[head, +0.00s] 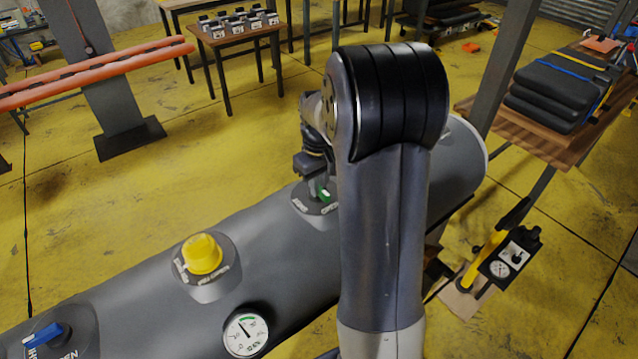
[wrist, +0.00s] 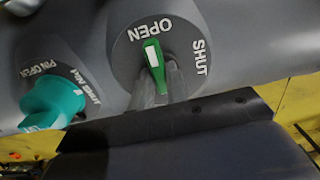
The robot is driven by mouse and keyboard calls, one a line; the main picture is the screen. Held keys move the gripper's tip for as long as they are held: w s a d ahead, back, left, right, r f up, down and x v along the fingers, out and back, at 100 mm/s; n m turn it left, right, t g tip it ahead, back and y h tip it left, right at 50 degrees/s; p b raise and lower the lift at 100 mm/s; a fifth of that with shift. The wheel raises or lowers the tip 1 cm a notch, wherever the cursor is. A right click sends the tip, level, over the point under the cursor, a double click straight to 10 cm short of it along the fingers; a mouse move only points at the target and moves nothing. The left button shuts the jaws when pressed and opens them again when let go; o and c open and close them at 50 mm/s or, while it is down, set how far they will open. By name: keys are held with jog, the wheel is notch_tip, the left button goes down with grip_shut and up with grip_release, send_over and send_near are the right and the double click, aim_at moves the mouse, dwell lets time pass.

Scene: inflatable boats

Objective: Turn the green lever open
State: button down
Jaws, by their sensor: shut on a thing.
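The green lever (wrist: 153,62) with a white stripe sits on a round grey plate (wrist: 125,50) marked OPEN and SHUT. In the wrist view its visible end points up toward the word OPEN, away from SHUT at the right. My gripper (wrist: 163,82) is shut on the lever, its fingers on either side of the lower part, which they partly hide. In the head view the green lever (head: 325,195) shows as a small patch under my gripper (head: 318,183), on the grey tube (head: 270,235).
A teal knob (wrist: 55,97) marked PIN OPEN and PIN SHUT stands left of the lever. Along the tube are a yellow cap (head: 203,254), a blue lever (head: 45,335) and a gauge (head: 246,333). My arm hides part of the tube.

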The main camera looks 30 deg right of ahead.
jog(key=c, duration=1.4)
grip_release()
notch_tip(320, 180, up, 11)
jog(key=shift+b, duration=0.4)
jog(key=shift+f, duration=0.2)
notch_tip(320, 180, down, 11)
jog(key=shift+r+p, duration=0.1)
jog(key=shift+p, duration=0.3)
jog(key=shift+r, duration=0.1)
